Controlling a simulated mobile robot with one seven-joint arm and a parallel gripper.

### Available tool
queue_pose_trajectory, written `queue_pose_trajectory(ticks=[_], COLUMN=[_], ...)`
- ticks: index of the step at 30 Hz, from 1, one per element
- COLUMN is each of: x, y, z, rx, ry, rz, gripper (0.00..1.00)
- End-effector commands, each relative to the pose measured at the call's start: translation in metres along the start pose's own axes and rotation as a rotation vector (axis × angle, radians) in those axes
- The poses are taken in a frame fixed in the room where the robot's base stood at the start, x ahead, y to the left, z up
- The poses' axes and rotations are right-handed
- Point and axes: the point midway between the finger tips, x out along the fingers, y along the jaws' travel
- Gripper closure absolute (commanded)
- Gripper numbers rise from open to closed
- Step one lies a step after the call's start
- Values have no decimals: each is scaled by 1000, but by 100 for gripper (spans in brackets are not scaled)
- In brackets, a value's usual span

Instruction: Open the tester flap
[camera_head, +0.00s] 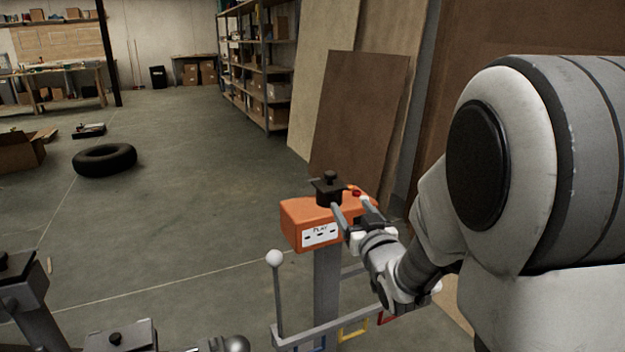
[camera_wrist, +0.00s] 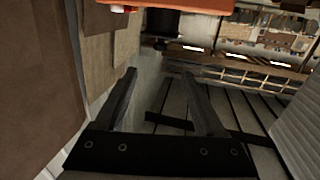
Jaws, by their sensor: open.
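The tester is an orange box (camera_head: 303,216) with a white "PLAY" label (camera_head: 320,235), standing on a grey post (camera_head: 327,285). A black plate with a knob (camera_head: 329,184), which looks like the flap, sits level above a dark block on top of the box. A red button (camera_head: 356,192) is to its right. My gripper (camera_head: 349,204) is open and empty at the right side of the box, its fingers pointing toward it. In the wrist view the two fingers (camera_wrist: 158,74) are spread apart, and the orange box (camera_wrist: 185,5) shows at the top edge. Contact cannot be told.
A stand with a white-balled lever (camera_head: 275,258) and coloured frames (camera_head: 353,329) is below the box. Grey fixtures (camera_head: 120,338) are at the lower left. Brown boards (camera_head: 358,115) lean behind. A tire (camera_head: 104,159) lies on the otherwise largely open floor at left.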

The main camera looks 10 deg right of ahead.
Motion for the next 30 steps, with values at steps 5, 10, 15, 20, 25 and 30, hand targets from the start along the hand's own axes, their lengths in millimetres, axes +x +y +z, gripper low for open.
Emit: queue_pose_trajectory(ticks=[5,10,15,20,25,30], x=[7,30,63,93,124,150], y=[-1,-1,-2,-1,-1,-2], z=[2,3,3,3,2,2], rx=[-2,-4,-3,-3,-3,-3], ry=[12,11,10,11,11,11], rz=[-6,-6,-6,-5,-4,-5], gripper=[29,29,29,29,29,29])
